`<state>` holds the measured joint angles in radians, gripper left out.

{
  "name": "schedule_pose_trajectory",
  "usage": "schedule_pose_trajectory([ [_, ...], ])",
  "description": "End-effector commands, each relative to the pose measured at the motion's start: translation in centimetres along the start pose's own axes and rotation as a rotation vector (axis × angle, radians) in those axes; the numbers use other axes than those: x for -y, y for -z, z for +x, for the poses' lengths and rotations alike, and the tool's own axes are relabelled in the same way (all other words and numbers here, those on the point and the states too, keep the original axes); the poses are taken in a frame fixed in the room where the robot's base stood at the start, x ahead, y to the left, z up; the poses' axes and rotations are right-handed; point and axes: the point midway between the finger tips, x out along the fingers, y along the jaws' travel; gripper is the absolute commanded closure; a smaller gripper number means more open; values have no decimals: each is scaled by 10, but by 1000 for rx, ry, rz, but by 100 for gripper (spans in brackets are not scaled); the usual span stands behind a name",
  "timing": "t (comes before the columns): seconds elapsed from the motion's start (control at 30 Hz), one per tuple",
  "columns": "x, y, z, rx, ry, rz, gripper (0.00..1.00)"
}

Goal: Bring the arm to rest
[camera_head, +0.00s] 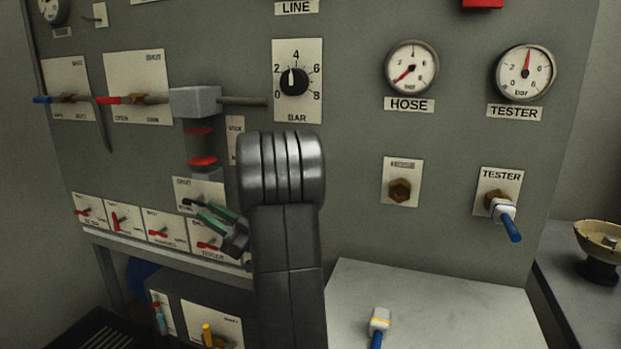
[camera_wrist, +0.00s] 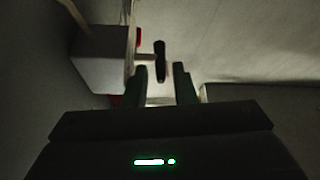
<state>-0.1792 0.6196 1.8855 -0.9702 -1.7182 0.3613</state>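My gripper (camera_head: 204,213) shows in the head view in front of the panel's lower left, beside the row of small valve plates. Its green-dark fingers point left toward the panel. In the wrist view my gripper (camera_wrist: 160,70) has two dark fingers standing apart with an empty-looking gap; it is open. A dark upright handle (camera_wrist: 160,50) on a short shaft shows beyond the fingertips; I cannot tell whether it touches them. My dark arm (camera_head: 286,240) rises in the middle of the head view and hides part of the panel.
The grey panel (camera_head: 350,150) carries a BAR knob (camera_head: 294,81), a HOSE gauge (camera_head: 411,68), a TESTER gauge (camera_head: 525,72) and a blue-ended TESTER connector (camera_head: 505,216). Another blue-ended connector (camera_head: 379,321) lies on the grey shelf (camera_head: 440,300). A bowl-like object (camera_head: 600,245) stands far right.

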Motion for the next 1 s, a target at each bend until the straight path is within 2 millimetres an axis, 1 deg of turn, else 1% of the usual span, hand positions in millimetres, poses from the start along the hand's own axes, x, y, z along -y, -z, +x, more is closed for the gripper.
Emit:
schedule_pose_trajectory([
  [0.03,-1,0,-9,2,-3,1,76],
  [0.1,-1,0,-20,2,-4,3,76],
  [0.13,0,0,-17,-1,1,1,76],
  [0.2,1,0,-2,-3,6,0,76],
  [0.37,2,0,27,-4,6,-1,76],
  [0.53,2,0,61,-3,6,-1,76],
  [0.6,-1,6,60,28,4,3,76],
  [1.0,-1,5,59,182,32,17,76],
])
